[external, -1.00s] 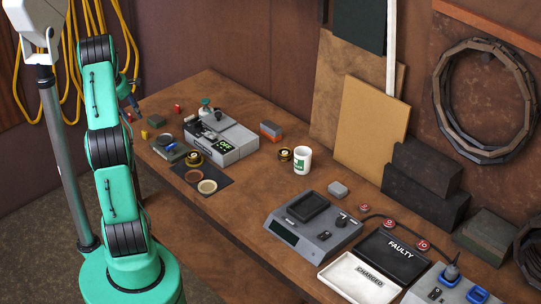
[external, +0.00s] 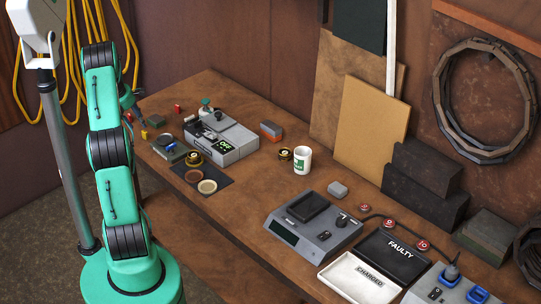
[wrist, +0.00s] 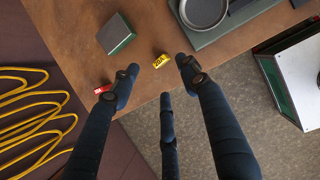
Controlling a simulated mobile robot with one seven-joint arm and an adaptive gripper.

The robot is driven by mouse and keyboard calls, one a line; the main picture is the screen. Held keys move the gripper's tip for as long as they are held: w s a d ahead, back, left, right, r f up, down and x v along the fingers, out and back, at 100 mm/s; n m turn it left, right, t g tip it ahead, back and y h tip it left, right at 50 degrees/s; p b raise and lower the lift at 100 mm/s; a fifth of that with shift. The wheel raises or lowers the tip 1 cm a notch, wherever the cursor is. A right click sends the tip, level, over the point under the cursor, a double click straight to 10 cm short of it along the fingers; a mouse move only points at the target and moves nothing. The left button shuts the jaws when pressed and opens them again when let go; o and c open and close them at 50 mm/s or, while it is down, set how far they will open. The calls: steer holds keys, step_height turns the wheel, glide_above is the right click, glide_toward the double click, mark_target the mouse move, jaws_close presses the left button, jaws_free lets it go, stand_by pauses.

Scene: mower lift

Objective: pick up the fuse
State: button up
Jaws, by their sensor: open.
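A small yellow fuse-like piece with dark markings (wrist: 160,60) lies on the brown workbench near its edge. It also shows in the external view (external: 145,134). A small red piece with a pale marking (wrist: 102,89) lies at the bench edge, partly behind my left finger. My gripper (wrist: 158,70) is open and empty above the bench edge, its fingers spread with the yellow piece just beyond and between the tips. In the external view my gripper (external: 132,106) is over the far left end of the bench, partly hidden by my arm.
A grey-green block (wrist: 115,34) and a grey device with a round pan (wrist: 203,12) lie close to the yellow piece. Another red piece (external: 178,108) stands farther back. Yellow cables (wrist: 30,110) hang at the left. Open floor (wrist: 240,95) lies past the bench edge.

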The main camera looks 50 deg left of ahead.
mark_target(150, 132)
steer(key=shift+x, duration=1.3)
steer(key=shift+b+x, duration=1.2)
steer(key=shift+x, duration=1.4)
steer(key=shift+a, duration=0.15)
steer(key=c, duration=1)
